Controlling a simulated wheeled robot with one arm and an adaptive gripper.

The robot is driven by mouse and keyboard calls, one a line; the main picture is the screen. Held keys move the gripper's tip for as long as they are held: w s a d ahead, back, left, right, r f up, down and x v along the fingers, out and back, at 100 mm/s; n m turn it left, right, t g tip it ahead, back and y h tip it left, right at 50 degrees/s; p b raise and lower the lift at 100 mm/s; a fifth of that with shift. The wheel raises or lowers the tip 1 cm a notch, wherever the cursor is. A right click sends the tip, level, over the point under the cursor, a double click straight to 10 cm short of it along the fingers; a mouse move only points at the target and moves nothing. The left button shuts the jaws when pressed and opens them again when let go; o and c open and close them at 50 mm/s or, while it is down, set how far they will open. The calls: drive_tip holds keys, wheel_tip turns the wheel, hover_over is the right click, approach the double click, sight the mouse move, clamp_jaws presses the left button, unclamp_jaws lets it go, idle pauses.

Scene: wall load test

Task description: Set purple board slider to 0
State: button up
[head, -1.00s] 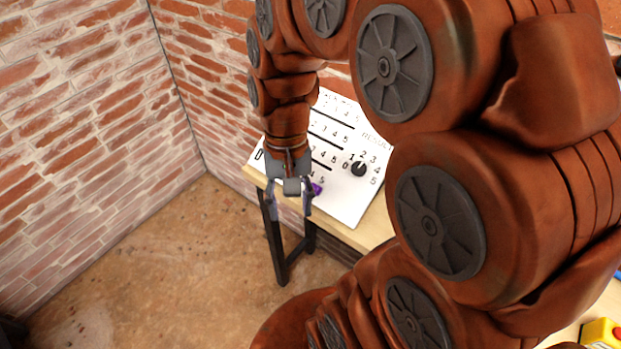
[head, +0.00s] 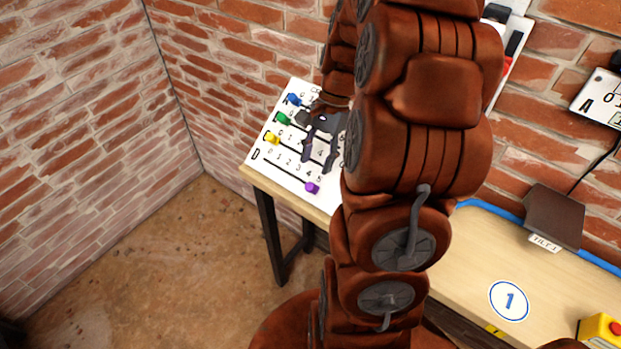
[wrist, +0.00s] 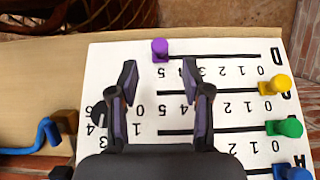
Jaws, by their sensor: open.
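The white slider board (head: 255,172) lies on the table. The purple slider (head: 312,187) is at the 5 end of track D, nearest the board's front edge. In the wrist view the purple slider (wrist: 160,50) shows beyond my fingertips, sideways between them and apart from them. The 0 of its track is at the far right in that view. My gripper (head: 318,153) is open and empty over the middle of the board; its two spread fingers (wrist: 159,78) also show in the wrist view.
The yellow (head: 271,138), green (head: 283,118) and blue (head: 293,99) sliders stand at the 0 ends of their tracks. A black dial (wrist: 101,112) is left of the fingers in the wrist view. Brick walls stand behind and left. A dark box labelled TILT (head: 555,215) is right.

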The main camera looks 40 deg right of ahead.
sight(310, 185)
drive_tip(key=shift+p+x, duration=0.75)
drive_tip(key=shift+x, duration=2.25)
drive_tip(key=shift+a, duration=0.15)
drive_tip(key=shift+c, duration=0.2)
clamp_jaws()
